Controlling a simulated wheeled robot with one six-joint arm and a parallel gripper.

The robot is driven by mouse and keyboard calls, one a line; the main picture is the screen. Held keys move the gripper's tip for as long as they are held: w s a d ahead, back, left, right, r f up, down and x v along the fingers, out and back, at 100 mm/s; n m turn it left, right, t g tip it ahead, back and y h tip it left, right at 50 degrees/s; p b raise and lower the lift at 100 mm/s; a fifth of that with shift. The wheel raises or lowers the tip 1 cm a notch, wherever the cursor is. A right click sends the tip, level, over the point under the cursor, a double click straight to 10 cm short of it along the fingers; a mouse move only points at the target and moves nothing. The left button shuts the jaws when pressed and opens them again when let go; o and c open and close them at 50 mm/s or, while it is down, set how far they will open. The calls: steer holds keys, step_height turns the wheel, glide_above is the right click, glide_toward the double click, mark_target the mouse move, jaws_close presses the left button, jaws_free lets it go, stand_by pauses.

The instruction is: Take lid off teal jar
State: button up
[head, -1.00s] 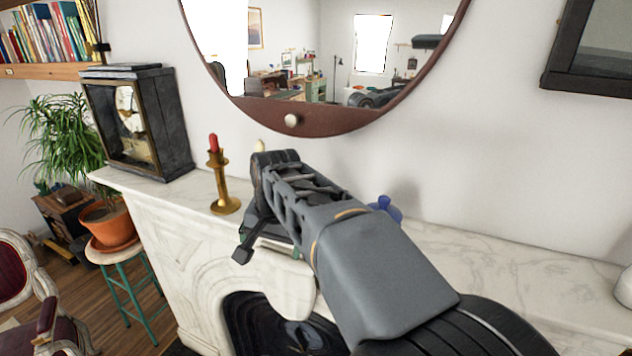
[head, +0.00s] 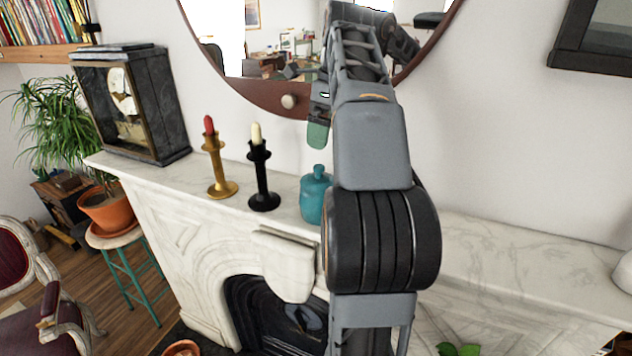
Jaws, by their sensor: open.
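The teal jar (head: 313,206) stands upright on the marble mantel, just left of my arm, which hides its right edge. Its lid (head: 318,175), with a small knob on top, sits on it. My gripper (head: 318,133) is above the lid and apart from it, empty as far as I can see. One green fingertip shows pointing down; the other finger is hidden behind my arm.
A black candlestick (head: 262,180) with a cream candle and a brass candlestick (head: 218,170) with a red candle stand left of the jar. A dark clock (head: 165,110) is farther left. A round mirror (head: 270,98) hangs behind.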

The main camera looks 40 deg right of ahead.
mark_target(319, 166)
steer(key=f, duration=0.5)
steer(key=shift+w+a+f+b, duration=0.25)
steer(key=shift+w+f+b, duration=0.05)
steer(key=shift+w, duration=0.05)
steer(key=shift+w+a+f+p, duration=0.1)
steer(key=shift+w+f+p, duration=0.05)
steer(key=shift+f, duration=0.75)
steer(key=shift+w+a+f+p, duration=0.1)
steer(key=shift+w+a+f, duration=0.05)
steer(key=shift+f, duration=0.7)
steer(key=shift+w+a+f+p, duration=0.1)
steer(key=shift+w+f+p, duration=0.05)
steer(key=shift+f, duration=0.75)
steer(key=shift+c, duration=0.4)
steer(key=c, duration=0.7)
steer(key=shift+r, duration=0.1)
